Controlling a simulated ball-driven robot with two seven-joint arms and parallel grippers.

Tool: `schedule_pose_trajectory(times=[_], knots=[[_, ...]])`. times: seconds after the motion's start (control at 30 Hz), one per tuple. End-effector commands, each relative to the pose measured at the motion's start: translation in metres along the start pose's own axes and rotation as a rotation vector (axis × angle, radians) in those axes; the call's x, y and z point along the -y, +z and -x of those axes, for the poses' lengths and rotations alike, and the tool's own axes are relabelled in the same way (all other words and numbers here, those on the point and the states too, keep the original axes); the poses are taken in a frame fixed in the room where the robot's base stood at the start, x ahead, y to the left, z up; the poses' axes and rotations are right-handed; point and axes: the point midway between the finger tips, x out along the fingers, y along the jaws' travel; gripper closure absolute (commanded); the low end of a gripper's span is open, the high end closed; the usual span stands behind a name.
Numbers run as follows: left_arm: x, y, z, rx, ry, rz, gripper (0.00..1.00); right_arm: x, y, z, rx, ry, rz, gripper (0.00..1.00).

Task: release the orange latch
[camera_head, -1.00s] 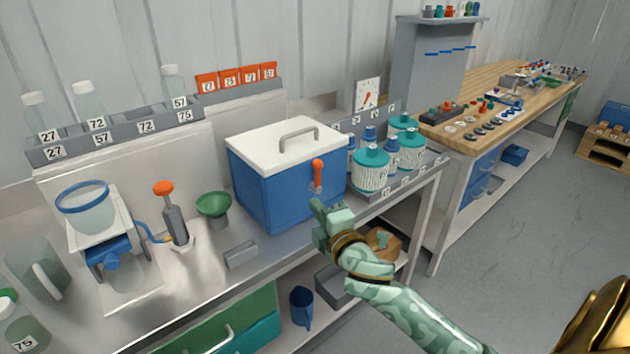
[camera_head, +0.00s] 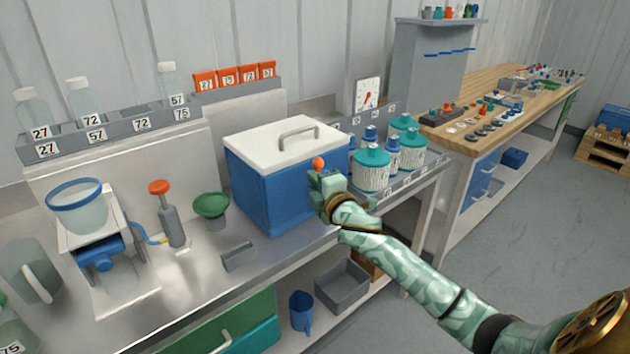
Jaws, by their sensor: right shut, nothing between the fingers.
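The orange latch (camera_head: 318,163) is on the front of a blue box (camera_head: 262,192) with a white lid (camera_head: 285,142) and a grey handle. Only the round top of the latch shows; its lower part is hidden behind my right gripper. My right gripper (camera_head: 322,180) is shut and empty, right at the latch in the picture. I cannot tell whether it touches the latch. The lid lies flat on the box. My left gripper is not in view.
Teal-capped vessels (camera_head: 371,170) stand in a grey rack just right of the box. A green funnel (camera_head: 211,205), an orange-topped pump (camera_head: 168,213) and a small grey block (camera_head: 239,256) stand to the left. Bare metal bench lies in front of the box.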

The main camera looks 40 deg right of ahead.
Motion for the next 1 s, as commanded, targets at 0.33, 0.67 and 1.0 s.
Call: schedule_pose_trajectory(times=[0.33,0.67,1.0], knots=[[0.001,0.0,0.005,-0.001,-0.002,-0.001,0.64,-0.002,0.001,0.0,0.001,-0.004,-0.017,1.0],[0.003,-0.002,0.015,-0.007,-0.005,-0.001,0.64,-0.004,0.004,-0.001,0.001,-0.018,-0.074,1.0],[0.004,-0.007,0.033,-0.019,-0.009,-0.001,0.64,-0.009,0.009,-0.002,0.002,-0.038,-0.156,1.0]])
